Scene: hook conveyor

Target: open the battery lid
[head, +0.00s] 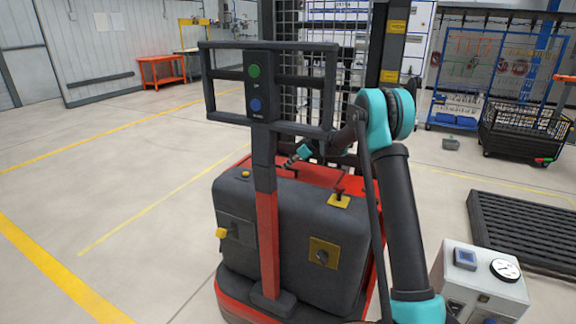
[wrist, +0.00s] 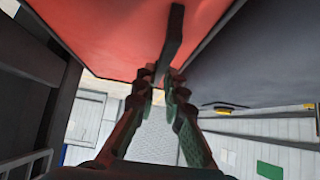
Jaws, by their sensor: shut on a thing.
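The battery lid is a red panel (head: 318,173) on top of the red and dark grey truck, behind the dark front cover in the head view. In the wrist view the red lid (wrist: 105,35) fills the upper part, with a dark bar handle (wrist: 174,40) on it. My gripper (wrist: 160,78) is shut on the end of this handle. In the head view my gripper (head: 291,161) is small and dark, at the lid behind the truck's post, so its fingers are hard to make out. I cannot tell whether the lid is raised.
The truck's post and frame (head: 265,190) carry a panel with green and blue buttons and stand before the lid. The dark cover (head: 325,225) has yellow parts. A white gauge box (head: 480,280) and a black pallet (head: 525,230) are at right. Floor at left is clear.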

